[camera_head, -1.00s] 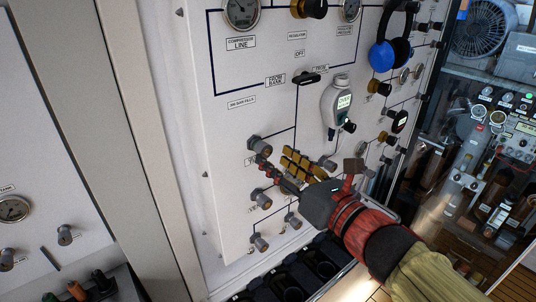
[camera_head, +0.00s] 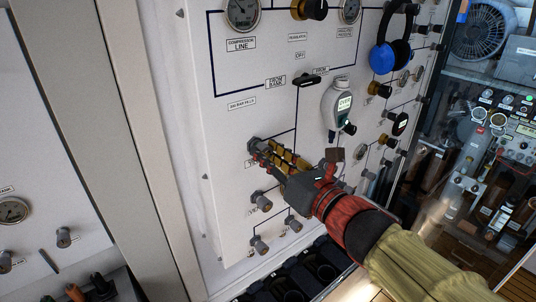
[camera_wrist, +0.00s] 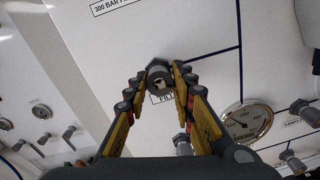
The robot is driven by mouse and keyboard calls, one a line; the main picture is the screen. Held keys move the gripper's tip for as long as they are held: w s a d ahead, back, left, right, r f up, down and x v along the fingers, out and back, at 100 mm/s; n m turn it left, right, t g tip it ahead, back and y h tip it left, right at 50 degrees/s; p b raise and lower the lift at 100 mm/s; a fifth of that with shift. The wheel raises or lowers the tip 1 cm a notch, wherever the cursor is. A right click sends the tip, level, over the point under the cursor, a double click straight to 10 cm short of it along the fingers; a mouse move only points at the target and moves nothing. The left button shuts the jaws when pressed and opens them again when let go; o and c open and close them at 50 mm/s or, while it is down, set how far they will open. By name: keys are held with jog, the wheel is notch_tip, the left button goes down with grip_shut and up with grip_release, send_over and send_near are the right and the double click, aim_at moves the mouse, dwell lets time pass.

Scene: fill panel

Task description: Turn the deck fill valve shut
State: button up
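A grey valve knob (camera_wrist: 158,79) sits on the white panel, with a small label partly covered below it that I cannot read fully. In the head view this knob (camera_head: 255,144) is at the upper left of a group of similar grey knobs. My gripper (camera_head: 262,152) reaches in from the lower right with its fingertips at the knob. In the wrist view my gripper (camera_wrist: 159,76) is open, one yellow-padded finger on each side of the knob. I cannot tell whether the pads touch it. The fingers hide part of the panel around it.
More grey knobs (camera_head: 262,201) stand close below. A gauge (camera_wrist: 246,122) is to the right in the wrist view. A hanging grey device (camera_head: 338,108) and blue headphones (camera_head: 383,58) are on the panel above right. Dark open bins (camera_head: 292,284) lie below the panel.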

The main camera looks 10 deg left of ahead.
grip_shut()
